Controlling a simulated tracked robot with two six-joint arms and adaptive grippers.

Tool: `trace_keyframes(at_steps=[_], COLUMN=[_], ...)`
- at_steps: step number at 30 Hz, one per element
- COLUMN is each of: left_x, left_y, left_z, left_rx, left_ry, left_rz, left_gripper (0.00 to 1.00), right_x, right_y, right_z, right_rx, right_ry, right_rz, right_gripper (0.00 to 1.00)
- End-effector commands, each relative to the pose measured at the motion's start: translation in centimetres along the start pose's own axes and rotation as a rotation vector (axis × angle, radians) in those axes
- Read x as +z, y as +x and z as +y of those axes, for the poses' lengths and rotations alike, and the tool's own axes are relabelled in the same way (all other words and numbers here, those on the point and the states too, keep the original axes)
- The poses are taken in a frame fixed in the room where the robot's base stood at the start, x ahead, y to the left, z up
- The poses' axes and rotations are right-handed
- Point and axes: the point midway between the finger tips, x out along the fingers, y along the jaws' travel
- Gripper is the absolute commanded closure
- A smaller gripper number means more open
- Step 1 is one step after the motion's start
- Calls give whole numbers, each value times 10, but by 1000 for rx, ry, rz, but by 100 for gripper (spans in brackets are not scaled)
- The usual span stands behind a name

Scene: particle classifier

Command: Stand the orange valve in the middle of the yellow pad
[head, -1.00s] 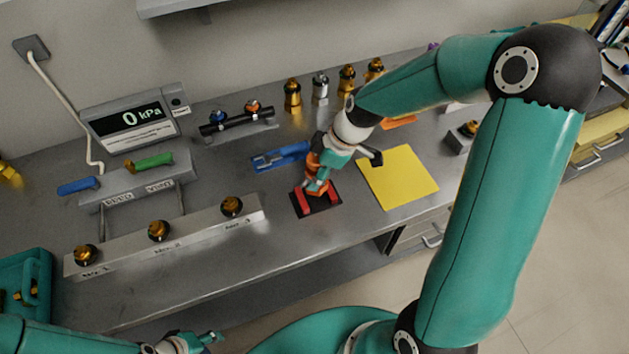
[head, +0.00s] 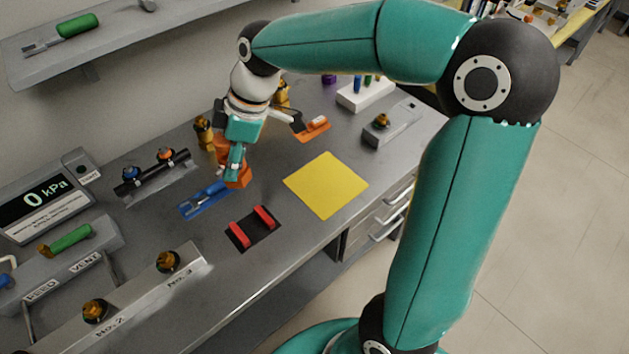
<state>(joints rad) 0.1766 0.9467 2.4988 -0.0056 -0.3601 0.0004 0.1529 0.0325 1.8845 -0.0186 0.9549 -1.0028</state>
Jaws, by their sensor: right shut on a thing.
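The orange valve (head: 238,174) is in my right gripper (head: 236,168), which is shut on it from above. The gripper covers part of the valve, and its lower end appears to be raised above the bench. The yellow pad (head: 326,186) lies flat and bare on the bench, to the right of the gripper and the valve. My left gripper does not show in the head view.
A black plate with two red bars (head: 252,229) lies empty left of the pad. A blue tool mat (head: 206,200) is beside the gripper. An orange tool mat (head: 312,130) and a grey block with a brass fitting (head: 388,124) stand behind the pad. The bench's front edge runs near the pad.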

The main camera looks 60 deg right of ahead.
Motion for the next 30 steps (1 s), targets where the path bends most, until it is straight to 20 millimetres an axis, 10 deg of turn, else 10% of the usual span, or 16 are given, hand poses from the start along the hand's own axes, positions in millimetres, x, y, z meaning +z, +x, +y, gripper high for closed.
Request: trace_keyframes(at_steps=[8, 18, 30], left_x=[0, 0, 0], left_y=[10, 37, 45], left_z=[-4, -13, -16], left_rx=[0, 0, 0], left_ry=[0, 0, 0], left_rz=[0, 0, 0], left_gripper=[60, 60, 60], right_x=[23, 137, 197], right_y=[-26, -69, -62], right_z=[36, 96, 102], right_rx=[103, 260, 306], right_ry=[231, 615, 735], right_rz=[3, 2, 1], right_gripper=[100, 100, 100])
